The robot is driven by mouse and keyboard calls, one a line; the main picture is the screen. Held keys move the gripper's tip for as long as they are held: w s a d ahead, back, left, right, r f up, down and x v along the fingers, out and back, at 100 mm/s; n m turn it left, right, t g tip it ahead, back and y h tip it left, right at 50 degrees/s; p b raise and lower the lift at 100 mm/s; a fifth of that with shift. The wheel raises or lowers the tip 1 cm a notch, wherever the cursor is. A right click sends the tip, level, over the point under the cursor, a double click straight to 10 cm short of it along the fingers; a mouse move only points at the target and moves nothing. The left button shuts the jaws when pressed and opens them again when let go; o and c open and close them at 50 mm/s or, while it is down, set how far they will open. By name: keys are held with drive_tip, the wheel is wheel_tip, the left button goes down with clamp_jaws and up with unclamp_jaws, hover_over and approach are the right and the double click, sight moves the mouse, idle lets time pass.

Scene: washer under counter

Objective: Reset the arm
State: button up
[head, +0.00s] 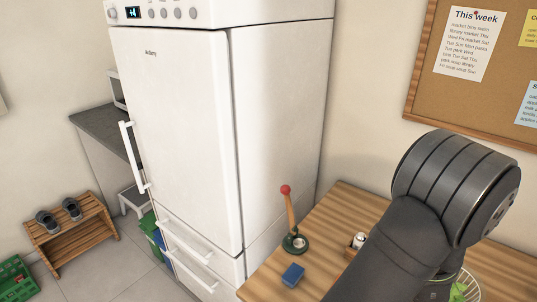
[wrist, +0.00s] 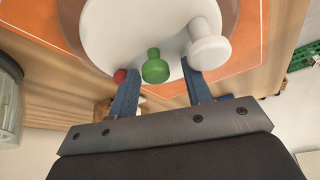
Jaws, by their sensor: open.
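My gripper (wrist: 160,74) shows in the wrist view with its two blue fingers apart. A green knob-shaped piece (wrist: 155,68) appears in the gap between the fingertips, and I cannot tell how far beyond them it is. A white knob-shaped piece (wrist: 208,48) is by the right fingertip, and a small red ball-like thing (wrist: 120,76) is by the left one. Behind them is a round white plate-like surface (wrist: 120,28) over an orange mat (wrist: 272,20). In the head view only my dark arm shows at the right; the gripper is out of that picture.
A wire basket (head: 465,288) is beside my arm. A tall white fridge (head: 180,130) stands left of the table.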

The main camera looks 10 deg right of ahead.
wheel_tip(320, 180, up, 4)
drive_tip(key=shift+r, duration=0.1)
drive_tip(key=s+d+r, duration=0.1)
drive_tip(key=s+r, duration=0.6)
drive_tip(key=s, duration=0.5)
drive_tip(key=w+d+r+m+g+h, duration=0.1)
drive_tip(key=d+r+m+h, duration=0.1)
drive_tip(key=d+r+m, duration=0.2)
drive_tip(key=w+d+r+m+h, duration=0.1)
drive_tip(key=d+r+m+h, duration=0.2)
drive_tip(key=d+m, duration=0.8)
drive_tip(key=shift+w+d+r+m+g, duration=0.35)
drive_tip(key=shift+d+r, duration=0.3)
drive_tip(key=shift+d, duration=2.05)
drive_tip(key=shift+s, duration=0.1)
drive_tip(key=shift+o, duration=0.2)
drive_tip(key=shift+h, duration=0.3)
